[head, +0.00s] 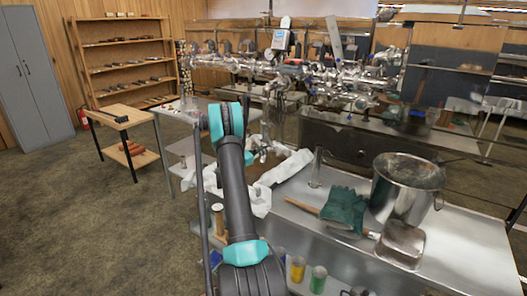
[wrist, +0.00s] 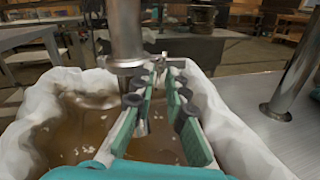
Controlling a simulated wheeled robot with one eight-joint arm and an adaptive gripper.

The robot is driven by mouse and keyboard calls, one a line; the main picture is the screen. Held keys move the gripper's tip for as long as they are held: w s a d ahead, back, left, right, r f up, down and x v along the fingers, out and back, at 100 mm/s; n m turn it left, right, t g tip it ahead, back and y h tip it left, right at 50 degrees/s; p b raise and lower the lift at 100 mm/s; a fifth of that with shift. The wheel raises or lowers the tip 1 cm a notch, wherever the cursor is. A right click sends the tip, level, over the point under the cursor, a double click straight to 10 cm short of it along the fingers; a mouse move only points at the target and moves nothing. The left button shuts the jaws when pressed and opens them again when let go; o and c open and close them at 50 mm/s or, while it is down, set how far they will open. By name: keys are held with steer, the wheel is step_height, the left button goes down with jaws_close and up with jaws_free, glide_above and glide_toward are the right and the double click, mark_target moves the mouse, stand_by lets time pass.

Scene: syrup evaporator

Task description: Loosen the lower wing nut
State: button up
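My gripper (wrist: 160,82) reaches forward in the wrist view, its two green-padded fingers apart with a gap between them. The fingers are over a white-lined basin (wrist: 215,115) of brown liquid. A vertical metal pipe with a flanged lower end (wrist: 126,62) stands just left of the fingertips. A small metal piece (wrist: 162,60) shows at the fingertips; I cannot tell whether it is the lower wing nut or whether the fingers touch it. In the head view, my gripper (head: 262,152) is small, beyond my arm, near the white lining (head: 288,167).
Shiny pipework (head: 330,85) stands behind. A second metal post (wrist: 290,75) rises at right in the wrist view. Open floor lies left.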

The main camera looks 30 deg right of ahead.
steer(key=s+a, duration=0.1)
steer(key=a, duration=1)
steer(key=shift+s+a, duration=0.4)
